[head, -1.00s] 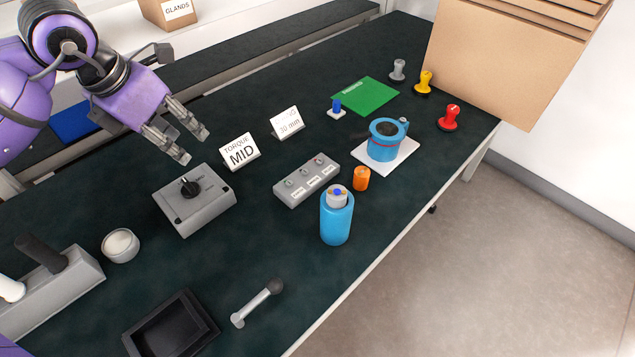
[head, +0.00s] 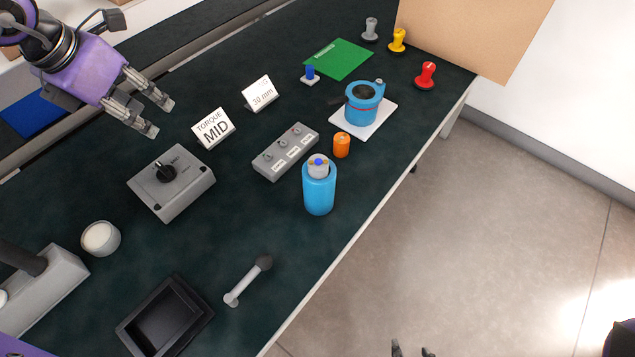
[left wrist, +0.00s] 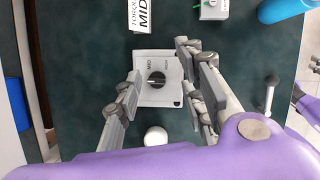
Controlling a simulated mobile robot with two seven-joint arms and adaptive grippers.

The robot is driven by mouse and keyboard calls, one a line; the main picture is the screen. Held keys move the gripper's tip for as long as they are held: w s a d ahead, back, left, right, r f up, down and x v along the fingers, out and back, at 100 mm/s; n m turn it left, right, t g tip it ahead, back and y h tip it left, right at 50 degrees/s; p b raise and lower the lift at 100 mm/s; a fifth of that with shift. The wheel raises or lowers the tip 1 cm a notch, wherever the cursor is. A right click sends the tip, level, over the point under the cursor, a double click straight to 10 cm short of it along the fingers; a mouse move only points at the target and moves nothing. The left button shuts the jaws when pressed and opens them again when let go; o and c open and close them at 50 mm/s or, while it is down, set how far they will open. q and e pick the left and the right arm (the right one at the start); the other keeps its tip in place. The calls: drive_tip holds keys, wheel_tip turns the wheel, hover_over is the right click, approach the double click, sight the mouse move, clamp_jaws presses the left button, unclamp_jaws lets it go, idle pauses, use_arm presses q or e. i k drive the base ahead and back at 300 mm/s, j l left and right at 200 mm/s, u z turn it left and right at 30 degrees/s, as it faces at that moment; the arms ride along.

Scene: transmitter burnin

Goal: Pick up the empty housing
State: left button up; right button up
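A round blue housing (head: 362,110) with a dark open top and a small side port sits on a white pad (head: 380,126) at the far right of the table. A taller blue cylinder (head: 319,194) stands nearer, with a grey insert with a blue dot in its top. My left gripper (head: 160,118) is open and empty at upper left, well away from both. The left wrist view shows its fingers apart above the grey knob box (left wrist: 158,95). Only the fingertips of my right gripper (head: 412,350) show at the bottom edge, apart, beyond the table's front edge.
An orange cap (head: 341,145) stands between the two blue things. A grey three-switch block (head: 286,151), two sign cards, a green mat (head: 338,59) and several coloured stamps are around. A black tray (head: 165,318) and a grey lever (head: 248,281) lie nearer. A cardboard box (head: 470,35) stands behind.

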sight(319, 194)
drive_tip(key=k+l+z, duration=0.2)
drive_tip(key=l, duration=0.15)
drive_tip(key=k+l+z, duration=0.15)
drive_tip(key=l, duration=0.2)
drive_tip(key=k+l+z, duration=0.2)
drive_tip(key=l, duration=0.2)
